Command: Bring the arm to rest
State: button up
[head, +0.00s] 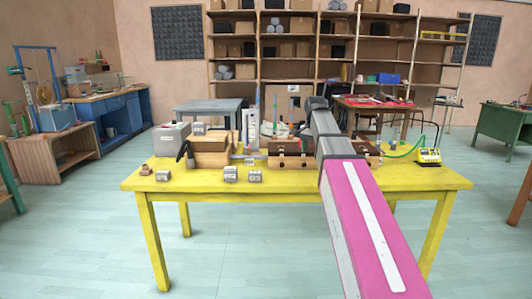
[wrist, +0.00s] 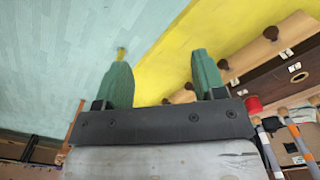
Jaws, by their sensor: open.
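My arm, pink and grey, reaches forward over the yellow table (head: 320,200) in the head view. Its far end is above the back of the table, and the fingers cannot be made out there. In the wrist view my gripper (wrist: 163,68) has two green fingers spread wide apart with nothing between them. Behind the fingers are the yellow table top (wrist: 165,60) and the pale blue floor (wrist: 60,60). The dark wooden box (head: 288,153) stands beside my arm in the head view.
A grey box (head: 170,138) and a light wooden block (head: 212,152) stand on the table's left. Small grey blocks (head: 231,173) lie near the front. A yellow device (head: 428,156) with a green cable sits at the right. The table's front strip is mostly clear.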

jog(key=s+f+n, duration=0.2)
jog(key=s+f, duration=0.4)
jog(key=f, duration=0.7)
jog(key=s+f+n, duration=0.3)
jog(key=s+f, duration=0.4)
jog(key=f, duration=0.6)
jog(key=s+f+n, duration=0.3)
jog(key=s+f, duration=0.4)
jog(key=f, duration=0.5)
jog(key=shift+s+d+f, duration=0.2)
jog(key=shift+f, duration=0.2)
